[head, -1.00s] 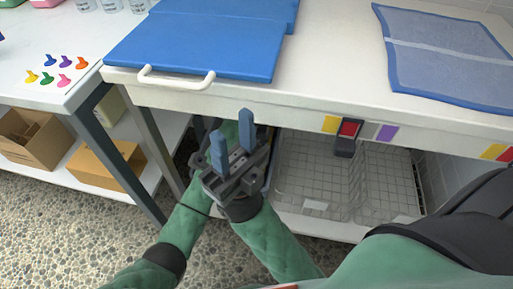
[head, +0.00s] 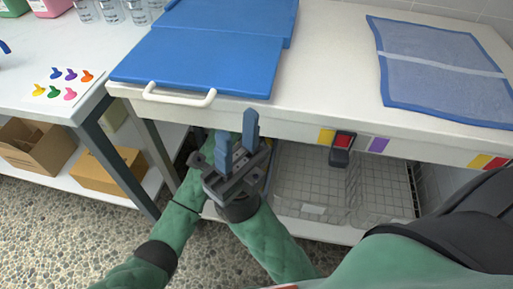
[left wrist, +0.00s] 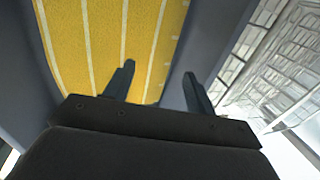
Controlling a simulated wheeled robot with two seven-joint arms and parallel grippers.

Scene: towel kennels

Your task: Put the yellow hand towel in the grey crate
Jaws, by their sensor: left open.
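The yellow hand towel (left wrist: 105,35), with thin white stripes, fills the upper left of the left wrist view. Smooth grey walls (left wrist: 207,60) flank it, apparently those of the grey crate; the crate's full shape is hidden. My left gripper (left wrist: 160,72) is open, with its left finger in front of the towel and its right finger against the grey. No towel is clearly gripped. In the head view the left gripper is hidden behind my right gripper, below the table edge. My right gripper (head: 237,138) is open and empty, its blue fingers pointing up in front of that edge.
Wire baskets (head: 310,190) stand on the shelf under the white table (head: 330,70). Cardboard boxes (head: 105,172) sit under the left table.

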